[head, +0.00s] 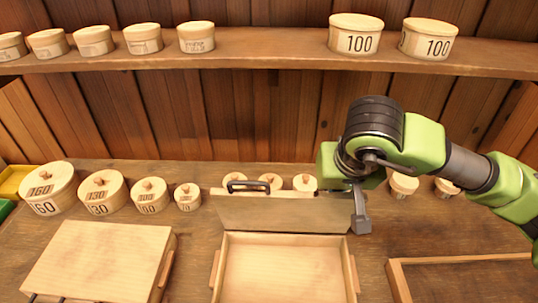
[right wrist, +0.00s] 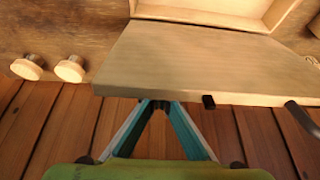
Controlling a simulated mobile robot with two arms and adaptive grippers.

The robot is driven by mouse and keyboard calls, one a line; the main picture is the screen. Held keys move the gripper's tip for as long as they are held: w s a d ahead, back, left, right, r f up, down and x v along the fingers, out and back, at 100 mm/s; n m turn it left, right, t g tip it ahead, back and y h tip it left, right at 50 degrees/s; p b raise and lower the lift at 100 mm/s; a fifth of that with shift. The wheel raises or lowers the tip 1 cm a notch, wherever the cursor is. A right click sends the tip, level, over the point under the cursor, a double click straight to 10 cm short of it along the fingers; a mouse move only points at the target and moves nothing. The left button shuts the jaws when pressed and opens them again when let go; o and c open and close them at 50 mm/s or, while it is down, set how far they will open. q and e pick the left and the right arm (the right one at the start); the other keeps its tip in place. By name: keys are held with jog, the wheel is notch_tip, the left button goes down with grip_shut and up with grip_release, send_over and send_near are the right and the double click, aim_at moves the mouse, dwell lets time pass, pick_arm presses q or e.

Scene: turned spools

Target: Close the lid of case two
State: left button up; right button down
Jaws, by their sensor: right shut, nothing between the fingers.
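The middle case (head: 284,268) lies open on the bench, a shallow pale wooden tray. Its lid (head: 285,213) stands raised at the back edge, with a dark handle (head: 248,185) on its top edge. In the right wrist view, the lid (right wrist: 190,65) spans the middle and the case's tray (right wrist: 215,8) shows beyond it. My right gripper (head: 361,222) is at the lid's right end, shut and empty. In the right wrist view, its fingertips (right wrist: 158,104) are close against the lid's edge; I cannot tell whether they touch. No label reading "two" shows. My left gripper is out of view.
A closed case (head: 100,258) lies at left, and an open tray (head: 465,278) at right. Several numbered round boxes (head: 103,193) stand behind the left case. More lidded boxes (head: 357,36) sit on the shelf (head: 270,50). Knobbed pieces (head: 404,185) stand behind my right arm.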

jog(key=shift+s+f, duration=0.15)
jog(key=shift+f, duration=0.3)
notch_tip(320, 180, up, 8)
jog(key=p, duration=0.3)
jog(key=shift+w, duration=0.35)
jog(key=shift+r, duration=0.1)
